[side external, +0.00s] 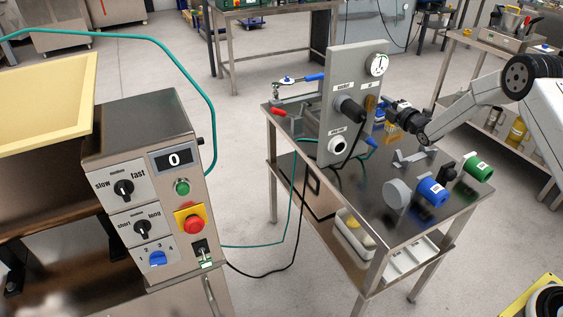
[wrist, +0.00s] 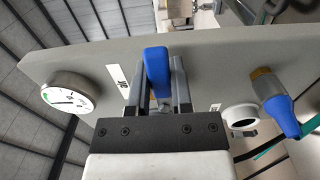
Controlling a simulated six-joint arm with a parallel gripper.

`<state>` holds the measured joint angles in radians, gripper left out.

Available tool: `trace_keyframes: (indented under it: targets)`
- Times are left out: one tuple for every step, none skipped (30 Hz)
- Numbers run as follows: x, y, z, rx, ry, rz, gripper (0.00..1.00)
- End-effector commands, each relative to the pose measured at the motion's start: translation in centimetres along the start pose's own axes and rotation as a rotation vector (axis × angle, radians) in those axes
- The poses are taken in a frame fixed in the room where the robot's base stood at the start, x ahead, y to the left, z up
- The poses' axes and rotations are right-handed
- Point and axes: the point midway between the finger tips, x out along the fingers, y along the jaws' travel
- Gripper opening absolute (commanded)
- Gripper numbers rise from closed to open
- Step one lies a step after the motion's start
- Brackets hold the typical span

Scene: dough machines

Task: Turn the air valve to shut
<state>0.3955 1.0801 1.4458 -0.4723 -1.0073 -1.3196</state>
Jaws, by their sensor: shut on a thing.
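The air valve's blue lever handle (wrist: 157,72) is between my gripper's fingers (wrist: 163,88) in the wrist view, in front of the grey panel (wrist: 220,65). A label that seems to read AIR is beside it. In the side external view my gripper (side external: 387,112) reaches the panel (side external: 340,70) from the right, below the gauge. My gripper is shut on the handle. The handle's pivot and the valve body are mostly hidden by the fingers in the wrist view, so its exact setting is hard to tell.
A round gauge (side external: 376,65) is at the panel's top. A blue-and-brass connector (wrist: 282,105) and a white ring (wrist: 240,117) are beside the valve. Blue (side external: 432,192) and green (side external: 478,166) cylinders stand on the steel table. A dough machine (side external: 150,180) is at left.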

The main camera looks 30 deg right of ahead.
Motion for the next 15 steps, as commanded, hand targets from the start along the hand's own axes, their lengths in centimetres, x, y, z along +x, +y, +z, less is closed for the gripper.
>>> trace_keyframes:
  targets:
    - [0.08, 0.20, -0.08, -0.005, 0.003, 0.004, 0.00]
    - [0.08, 0.20, -0.08, -0.005, 0.003, 0.004, 0.00]
    - [0.09, 0.21, -0.08, -0.005, 0.003, 0.004, 0.00]
    - [0.09, 0.21, -0.08, -0.005, 0.003, 0.005, 0.00]
    - [0.09, 0.21, -0.08, -0.005, 0.003, 0.005, 0.00]
    - [0.09, 0.22, -0.08, -0.005, 0.003, 0.005, 0.36]
    - [0.09, 0.21, -0.08, -0.005, 0.003, 0.005, 0.45]
    - [0.08, 0.20, -0.07, -0.005, 0.003, 0.004, 0.55]
    - [0.07, 0.18, -0.07, -0.004, 0.002, 0.004, 0.62]
    - [0.07, 0.17, -0.06, -0.004, 0.002, 0.004, 0.62]
    - [0.06, 0.15, -0.06, -0.003, 0.002, 0.003, 0.62]
    - [0.05, 0.13, -0.05, -0.003, 0.002, 0.003, 0.62]
    - [0.05, 0.12, -0.05, -0.002, 0.002, 0.003, 0.62]
    - [0.05, 0.11, -0.04, -0.002, 0.002, 0.003, 0.62]
    - [0.04, 0.10, -0.04, -0.002, 0.001, 0.002, 0.62]
